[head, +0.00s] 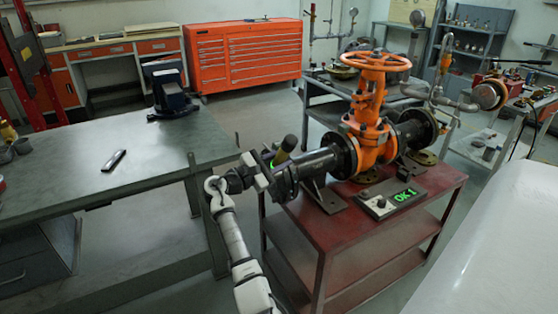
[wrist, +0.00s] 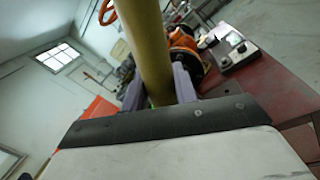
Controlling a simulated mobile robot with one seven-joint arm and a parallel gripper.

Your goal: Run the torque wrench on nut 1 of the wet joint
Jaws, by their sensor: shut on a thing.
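My gripper (head: 268,168) is at the left end of the black pipe on the red cart. In the wrist view its two fingers are shut on a thick olive-yellow cylinder (wrist: 148,45), which looks like the torque wrench's handle. The same handle shows in the head view (head: 287,147), tilted up with a dark top end. The orange gate valve (head: 368,125) stands on the cart between black flanges (head: 341,157). The wrench's working end and nut 1 are hidden or too small to tell.
The red cart (head: 345,250) has bare top at its front. A white surface (head: 490,250) fills the lower right.

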